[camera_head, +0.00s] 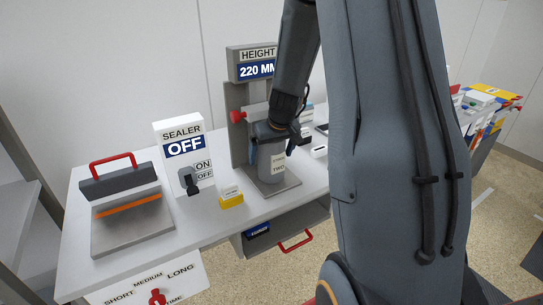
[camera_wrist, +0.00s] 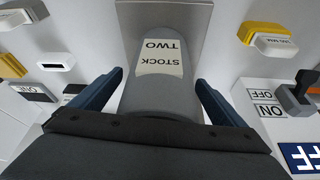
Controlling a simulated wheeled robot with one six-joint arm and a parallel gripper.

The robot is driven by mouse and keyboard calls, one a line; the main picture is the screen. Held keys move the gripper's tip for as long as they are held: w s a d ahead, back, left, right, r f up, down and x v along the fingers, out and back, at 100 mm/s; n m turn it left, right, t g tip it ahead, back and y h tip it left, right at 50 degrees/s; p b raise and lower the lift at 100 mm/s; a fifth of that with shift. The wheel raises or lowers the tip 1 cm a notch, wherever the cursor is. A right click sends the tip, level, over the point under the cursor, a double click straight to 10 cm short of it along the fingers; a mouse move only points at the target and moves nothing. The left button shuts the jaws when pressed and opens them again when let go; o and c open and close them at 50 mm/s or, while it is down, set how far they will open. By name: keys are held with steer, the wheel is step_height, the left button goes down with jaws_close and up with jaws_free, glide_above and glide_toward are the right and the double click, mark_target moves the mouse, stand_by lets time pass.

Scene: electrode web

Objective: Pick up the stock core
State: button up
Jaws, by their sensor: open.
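The stock core is a grey cylinder (camera_head: 270,163) with a cream label. It stands upright on the grey base plate (camera_head: 285,187) of the height gauge. In the wrist view the core (camera_wrist: 158,100) fills the middle, and its label reads "STOCK TWO". My gripper (camera_wrist: 160,80) is open, with one dark blue finger on each side of the core. I cannot tell whether either finger touches it. In the head view my gripper (camera_head: 276,133) is at the upper part of the core and hides some of it.
The height gauge (camera_head: 251,63) reads "220 MM" and rises behind the core. A sealer box (camera_head: 183,140) marked "OFF", with an ON/OFF switch (camera_head: 190,180), stands to the left. A small yellow block (camera_head: 231,198) lies near the base plate. A red-handled press (camera_head: 124,205) stands at far left.

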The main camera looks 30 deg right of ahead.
mark_target(272, 146)
steer(key=shift+w+f, duration=0.1)
steer(key=shift+f, duration=0.15)
steer(key=shift+c, duration=0.6)
steer(key=c, duration=1.3)
steer(key=shift+r, duration=0.1)
steer(key=shift+r, duration=0.8)
steer(key=shift+b+v, duration=0.6)
steer(key=shift+v, duration=0.35)
steer(key=s+b, duration=0.2)
steer(key=s, duration=0.3)
steer(key=s+a+b, duration=0.1)
steer(key=s, duration=0.5)
steer(key=s+b, duration=0.2)
steer(key=s, duration=0.4)
steer(key=shift+s+a+b, duration=0.15)
steer(key=shift+a+b, duration=0.15)
